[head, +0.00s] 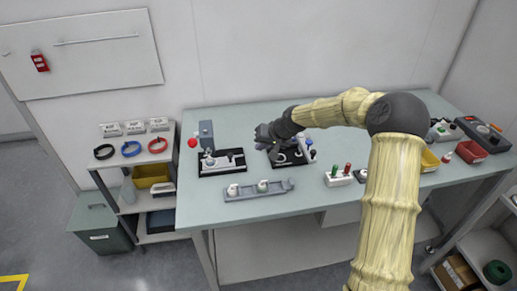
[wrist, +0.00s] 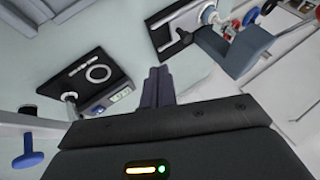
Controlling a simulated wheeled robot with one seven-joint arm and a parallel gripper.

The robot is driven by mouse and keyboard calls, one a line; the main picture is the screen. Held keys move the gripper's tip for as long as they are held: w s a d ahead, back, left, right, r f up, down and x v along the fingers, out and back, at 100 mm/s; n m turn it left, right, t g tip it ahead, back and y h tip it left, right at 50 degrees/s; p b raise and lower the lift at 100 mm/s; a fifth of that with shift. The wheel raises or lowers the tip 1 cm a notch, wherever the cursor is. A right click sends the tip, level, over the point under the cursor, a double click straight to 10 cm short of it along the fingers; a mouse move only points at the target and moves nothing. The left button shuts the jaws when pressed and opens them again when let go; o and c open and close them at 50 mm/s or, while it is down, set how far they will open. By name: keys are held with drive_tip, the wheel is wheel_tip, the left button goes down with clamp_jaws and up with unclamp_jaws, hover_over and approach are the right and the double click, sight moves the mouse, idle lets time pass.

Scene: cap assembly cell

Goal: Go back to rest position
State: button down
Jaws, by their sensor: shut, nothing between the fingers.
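My gripper (head: 268,146) is above the back middle of the grey-green table (head: 330,205), in front of the wall. In the wrist view its two dark fingers (wrist: 158,82) are together with nothing between them. Below and beside it is a black plate (head: 283,158) with a light ring and a small instrument with a display; this plate also shows in the wrist view (wrist: 88,75). My arm and gripper hide part of this plate in the head view. The fingers appear apart from the fixtures.
A second black fixture (head: 222,162) stands to the left, with a grey post (head: 206,134) and red ball (head: 192,142) behind it. A grey tray (head: 258,190) with white parts lies in front. A white block (head: 340,177) with coloured knobs and a red bin (head: 469,151) are to the right.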

idle(0.3)
drive_tip(key=s+d+r+g+h, duration=0.1)
drive_tip(key=s+d, duration=0.2)
drive_tip(key=s, duration=0.8)
drive_tip(key=s+d+r+h+p, duration=0.1)
drive_tip(key=s+d, duration=0.3)
drive_tip(key=s, duration=0.7)
drive_tip(key=s+d+r+g+h+p, duration=0.1)
drive_tip(key=s+d+r+h, duration=0.2)
drive_tip(key=s, duration=0.8)
drive_tip(key=shift+d+g, duration=0.25)
drive_tip(key=shift+g, duration=0.05)
